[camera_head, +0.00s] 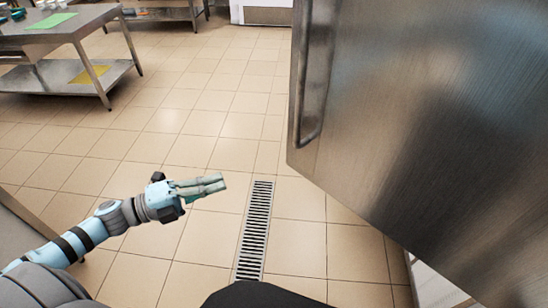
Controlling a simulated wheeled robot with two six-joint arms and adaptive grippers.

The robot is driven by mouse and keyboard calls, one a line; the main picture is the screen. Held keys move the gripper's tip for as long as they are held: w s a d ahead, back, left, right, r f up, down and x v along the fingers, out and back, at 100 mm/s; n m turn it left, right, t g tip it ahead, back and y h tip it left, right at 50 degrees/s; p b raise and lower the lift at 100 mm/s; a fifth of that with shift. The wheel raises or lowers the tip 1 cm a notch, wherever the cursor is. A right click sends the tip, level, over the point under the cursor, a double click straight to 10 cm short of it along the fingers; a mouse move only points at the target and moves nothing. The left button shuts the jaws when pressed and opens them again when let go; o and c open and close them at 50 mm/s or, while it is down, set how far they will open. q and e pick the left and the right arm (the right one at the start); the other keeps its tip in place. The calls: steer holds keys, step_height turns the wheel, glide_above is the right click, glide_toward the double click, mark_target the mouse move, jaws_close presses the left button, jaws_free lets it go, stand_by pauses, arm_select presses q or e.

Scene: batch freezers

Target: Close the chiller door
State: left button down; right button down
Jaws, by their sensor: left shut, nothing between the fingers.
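The chiller door (440,130) is a large brushed-steel panel filling the right side of the head view. It stands swung out over the floor, with its free edge at the left. A vertical bar handle (318,85) is fixed near that edge. My left gripper (222,183) is shut and empty, out over the tiles. It is left of the door's lower corner and apart from it. The right gripper is not in view. The chiller's opening is hidden.
A steel table (70,28) with a green sheet on top and a lower shelf stands at the upper left. A floor drain grate (254,232) runs below the door's edge. The tiled floor (190,120) between table and door is clear. A pale surface (435,290) shows below the door.

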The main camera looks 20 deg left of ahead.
arm_select(q)
steer(key=s+d+r+m+g+h, duration=0.3)
steer(key=s+d+r+m+g, duration=0.1)
steer(key=d+r+m, duration=0.15)
steer(key=w+d+r+b, duration=0.1)
steer(key=w+d+b, duration=0.6)
steer(key=w+b, duration=0.1)
steer(key=shift+d+b, duration=0.3)
steer(key=shift+b, duration=0.55)
steer(key=shift+d, duration=0.1)
